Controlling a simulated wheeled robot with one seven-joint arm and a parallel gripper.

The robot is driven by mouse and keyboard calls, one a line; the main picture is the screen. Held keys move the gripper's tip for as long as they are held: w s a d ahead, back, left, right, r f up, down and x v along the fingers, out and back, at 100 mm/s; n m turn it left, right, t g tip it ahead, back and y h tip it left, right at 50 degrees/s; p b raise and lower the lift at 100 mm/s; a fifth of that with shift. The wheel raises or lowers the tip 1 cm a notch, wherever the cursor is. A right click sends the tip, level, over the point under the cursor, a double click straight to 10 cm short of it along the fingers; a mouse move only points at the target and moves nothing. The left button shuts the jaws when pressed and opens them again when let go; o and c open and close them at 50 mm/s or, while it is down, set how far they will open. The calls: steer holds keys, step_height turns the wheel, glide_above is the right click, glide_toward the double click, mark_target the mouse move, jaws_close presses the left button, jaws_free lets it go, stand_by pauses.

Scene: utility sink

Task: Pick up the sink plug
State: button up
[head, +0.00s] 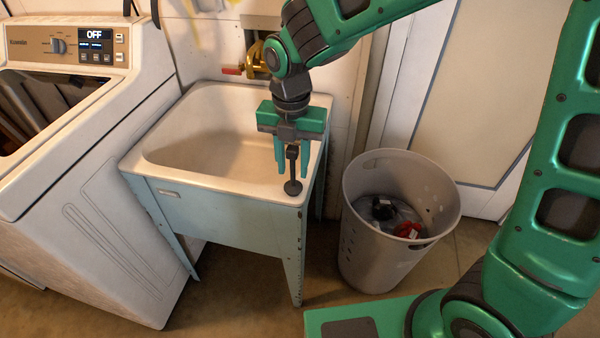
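The sink plug (293,187) is dark, with a round base and an upright stem topped by a wider knob. It appears to stand on the front right corner of the rim of the white utility sink (185,177). My gripper (293,171) points down over that corner. Its two green fingers are apart, one on each side of the plug's stem. Narrow gaps seem to show between the stem and the fingers, so it looks open around the plug and not closed on it.
A grey laundry basket (385,245) holding dark and red items stands right of the sink. A white washing machine (90,190) stands close on the left. A brass faucet with a red handle (232,71) is behind the sink. The basin looks empty.

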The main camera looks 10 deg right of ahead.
jaws_close()
